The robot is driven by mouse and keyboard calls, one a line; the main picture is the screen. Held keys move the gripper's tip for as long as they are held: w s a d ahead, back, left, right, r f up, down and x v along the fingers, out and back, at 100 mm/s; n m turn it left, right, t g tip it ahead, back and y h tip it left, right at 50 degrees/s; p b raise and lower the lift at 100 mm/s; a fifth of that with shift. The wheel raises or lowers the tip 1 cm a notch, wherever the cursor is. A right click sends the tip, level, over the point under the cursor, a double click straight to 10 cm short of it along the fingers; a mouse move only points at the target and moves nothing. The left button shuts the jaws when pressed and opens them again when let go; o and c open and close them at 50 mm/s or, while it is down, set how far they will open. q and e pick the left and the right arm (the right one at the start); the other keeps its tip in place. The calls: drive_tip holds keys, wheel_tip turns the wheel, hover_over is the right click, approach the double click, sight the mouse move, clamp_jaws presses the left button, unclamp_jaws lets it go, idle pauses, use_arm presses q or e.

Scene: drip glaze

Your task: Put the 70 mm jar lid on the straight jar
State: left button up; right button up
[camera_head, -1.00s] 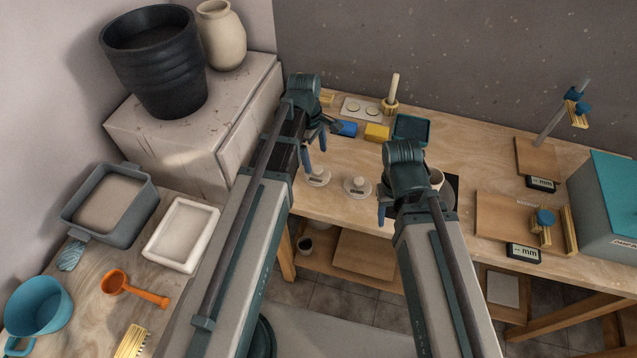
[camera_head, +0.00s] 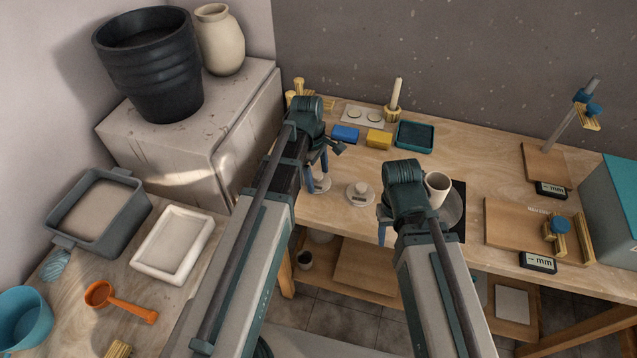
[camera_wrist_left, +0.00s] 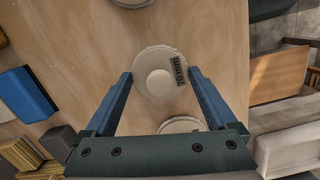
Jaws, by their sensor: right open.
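A pale round lid (camera_wrist_left: 158,82) with a central knob and a dark label that seems to read 70 mm lies on the table in the left wrist view. It also shows in the head view (camera_head: 320,184), partly behind my left gripper (camera_head: 316,172). The left gripper's fingers (camera_wrist_left: 160,74) are open on either side of the lid, with no clear grip on it. A second knobbed lid (camera_head: 359,194) lies to the right. My right gripper (camera_head: 384,222) is open, low near the table's front edge. I cannot surely identify the straight jar; a white cup-like vessel (camera_head: 437,187) stands behind my right arm.
A blue block (camera_head: 346,134), yellow block (camera_head: 379,139) and dark teal tray (camera_head: 414,136) stand behind the lids. A candle-like stick (camera_head: 396,94) stands further back. Wooden boards with gauges (camera_head: 538,262) are at the right. Another pale disc (camera_wrist_left: 180,125) is near the left gripper's base.

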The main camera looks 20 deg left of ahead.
sight(318, 175)
use_arm(q)
clamp_jaws()
drive_tip(key=shift+r, duration=0.15)
drive_tip(key=shift+r+p, duration=0.75)
drive_tip(key=shift+p, duration=0.15)
drive_tip(key=shift+r, duration=0.25)
drive_tip(key=shift+r+p, duration=2.45)
drive_tip(key=shift+p, duration=0.2)
drive_tip(key=shift+f, duration=0.1)
